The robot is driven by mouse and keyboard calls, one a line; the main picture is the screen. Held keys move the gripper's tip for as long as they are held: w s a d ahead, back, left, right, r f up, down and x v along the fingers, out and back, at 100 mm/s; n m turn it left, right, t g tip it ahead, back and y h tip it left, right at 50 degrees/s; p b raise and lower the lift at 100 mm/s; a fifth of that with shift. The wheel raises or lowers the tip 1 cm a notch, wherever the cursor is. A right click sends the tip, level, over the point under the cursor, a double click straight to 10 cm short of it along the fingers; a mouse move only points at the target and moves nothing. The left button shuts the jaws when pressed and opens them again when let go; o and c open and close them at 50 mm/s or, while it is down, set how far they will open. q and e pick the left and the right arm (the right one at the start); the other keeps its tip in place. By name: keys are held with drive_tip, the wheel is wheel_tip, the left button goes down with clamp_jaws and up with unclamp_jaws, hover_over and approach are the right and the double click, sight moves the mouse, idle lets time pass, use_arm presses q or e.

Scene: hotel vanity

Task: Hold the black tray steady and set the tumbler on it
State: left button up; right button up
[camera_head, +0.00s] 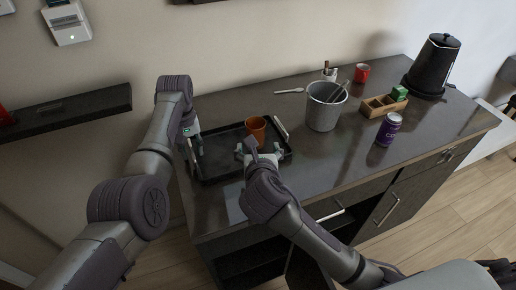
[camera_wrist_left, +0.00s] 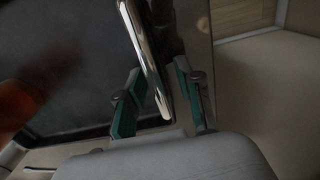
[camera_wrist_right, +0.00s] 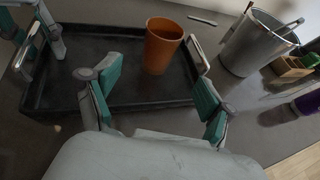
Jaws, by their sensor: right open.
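The black tray (camera_head: 222,172) lies on the dark counter and has a silver handle at each end. The orange tumbler (camera_head: 256,127) stands upright on the tray near its far right part; the right wrist view also shows it (camera_wrist_right: 163,46). My left gripper (camera_head: 192,143) is at the tray's left end.
A grey bucket (camera_head: 322,115) stands right of the tray, with a spoon (camera_head: 289,91) on the counter behind. A purple can (camera_head: 388,129), wooden box (camera_head: 377,106), red mug (camera_head: 362,73) and black kettle (camera_head: 433,68) are farther right. The counter's near right is clear.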

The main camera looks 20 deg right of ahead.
use_arm(q)
wheel_tip(320, 180, up, 12)
drive_tip(key=shift+f, duration=0.1)
idle(0.4)
